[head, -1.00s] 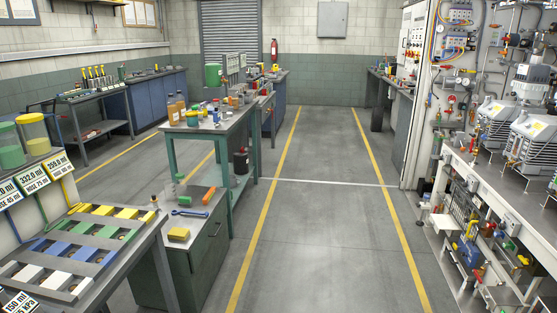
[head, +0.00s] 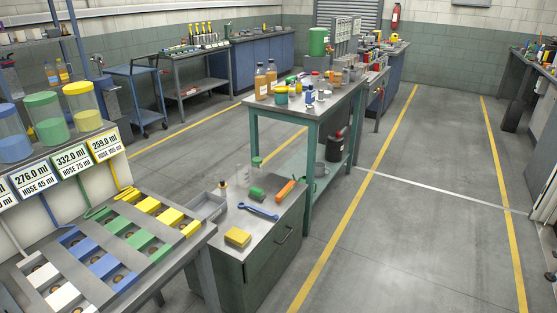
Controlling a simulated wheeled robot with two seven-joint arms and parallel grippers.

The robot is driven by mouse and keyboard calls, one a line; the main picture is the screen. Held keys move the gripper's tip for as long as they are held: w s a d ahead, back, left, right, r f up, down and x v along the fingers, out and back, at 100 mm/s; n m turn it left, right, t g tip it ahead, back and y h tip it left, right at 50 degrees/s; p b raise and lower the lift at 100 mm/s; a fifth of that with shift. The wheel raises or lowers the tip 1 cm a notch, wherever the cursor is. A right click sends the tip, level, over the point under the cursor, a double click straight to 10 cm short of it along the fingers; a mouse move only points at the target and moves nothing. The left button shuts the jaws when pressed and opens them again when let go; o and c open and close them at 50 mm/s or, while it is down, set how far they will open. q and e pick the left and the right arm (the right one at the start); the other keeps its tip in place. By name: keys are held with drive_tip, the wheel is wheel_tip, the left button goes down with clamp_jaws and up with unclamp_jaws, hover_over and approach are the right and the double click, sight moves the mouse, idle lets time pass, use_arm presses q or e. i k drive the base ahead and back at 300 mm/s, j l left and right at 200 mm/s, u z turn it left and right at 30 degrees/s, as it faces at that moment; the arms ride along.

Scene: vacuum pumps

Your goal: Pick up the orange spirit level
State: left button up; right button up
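A slim orange bar, which looks like the orange spirit level (head: 286,191), lies on the grey top of a green cabinet (head: 262,262), near its far right edge. It is too small to make out any vials. Neither of my grippers is in view.
On the same top are a blue wrench (head: 258,211), a yellow block (head: 238,237), a green item (head: 257,194) and a grey tray (head: 205,206). A bench with coloured blocks (head: 110,250) stands at the left. A green table (head: 312,112) stands behind. The right floor is clear.

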sight(290, 186)
drive_tip(key=i+l+u, duration=0.1)
drive_tip(key=i+l, duration=0.15)
drive_tip(key=i+l+u, duration=0.15)
drive_tip(key=i+l, duration=0.15)
drive_tip(key=i+l+u, duration=0.1)
drive_tip(key=i+l, duration=0.25)
drive_tip(key=i+l+u, duration=0.1)
drive_tip(key=i+l, duration=0.25)
drive_tip(key=i+l+u, duration=0.15)
drive_tip(key=i+l, duration=0.15)
drive_tip(key=i+l+u, duration=0.1)
drive_tip(key=i+l, duration=0.15)
drive_tip(key=l, duration=0.2)
drive_tip(key=i+l+u, duration=0.15)
drive_tip(key=l, duration=0.3)
drive_tip(key=i+l+u, duration=0.1)
drive_tip(key=i+l, duration=0.25)
drive_tip(key=l, duration=0.1)
